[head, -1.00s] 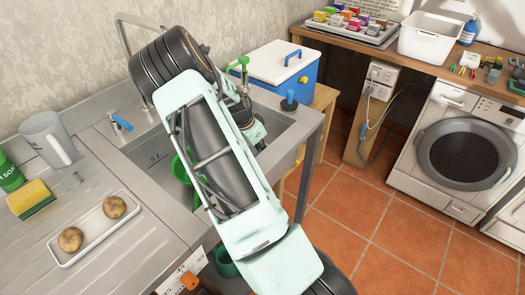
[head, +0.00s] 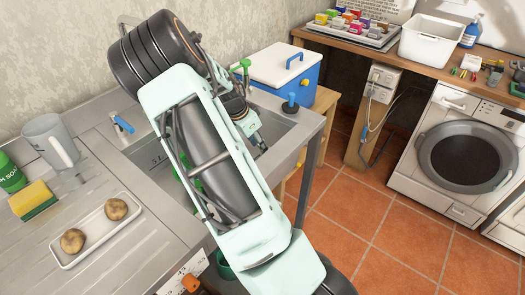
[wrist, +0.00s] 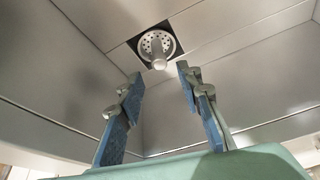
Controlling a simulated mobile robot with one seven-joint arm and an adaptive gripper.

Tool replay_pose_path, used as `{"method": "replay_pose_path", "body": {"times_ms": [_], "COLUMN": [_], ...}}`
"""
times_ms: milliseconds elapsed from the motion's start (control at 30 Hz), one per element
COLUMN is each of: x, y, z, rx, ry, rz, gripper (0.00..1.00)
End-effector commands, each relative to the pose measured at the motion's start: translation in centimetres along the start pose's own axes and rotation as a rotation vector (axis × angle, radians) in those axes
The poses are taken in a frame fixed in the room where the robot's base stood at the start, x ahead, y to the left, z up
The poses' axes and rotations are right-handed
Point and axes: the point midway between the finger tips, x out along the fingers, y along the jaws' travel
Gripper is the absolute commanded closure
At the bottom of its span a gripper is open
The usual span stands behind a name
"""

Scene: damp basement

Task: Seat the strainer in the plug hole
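The strainer (wrist: 154,42) is a pale perforated disc with a round knob, in the upper middle of the wrist view. It lies over a dark square patch (wrist: 178,44) in the sink floor, apparently the plug hole. I cannot tell whether it sits level or fully down in it. My gripper (wrist: 160,74) is open and empty, its two blue-padded fingers apart, with the strainer beyond and between their tips. In the head view my gripper reaches down into the sink (head: 278,127), and my arm hides the strainer and most of the basin.
A green object (head: 196,183) is partly hidden behind my arm. The basin walls (wrist: 60,70) enclose my gripper.

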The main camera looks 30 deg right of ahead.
Motion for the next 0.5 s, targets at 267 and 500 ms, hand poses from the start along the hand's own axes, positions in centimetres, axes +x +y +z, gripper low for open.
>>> {"method": "replay_pose_path", "body": {"times_ms": [267, 500], "x": [-4.9, -5.9], "y": [0.0, 0.0], "z": [0.0, 0.0], "rx": [-0.001, 0.001], "ry": [0.001, 0.0], "rz": [-0.001, 0.001], "gripper": [0.67, 0.67]}}
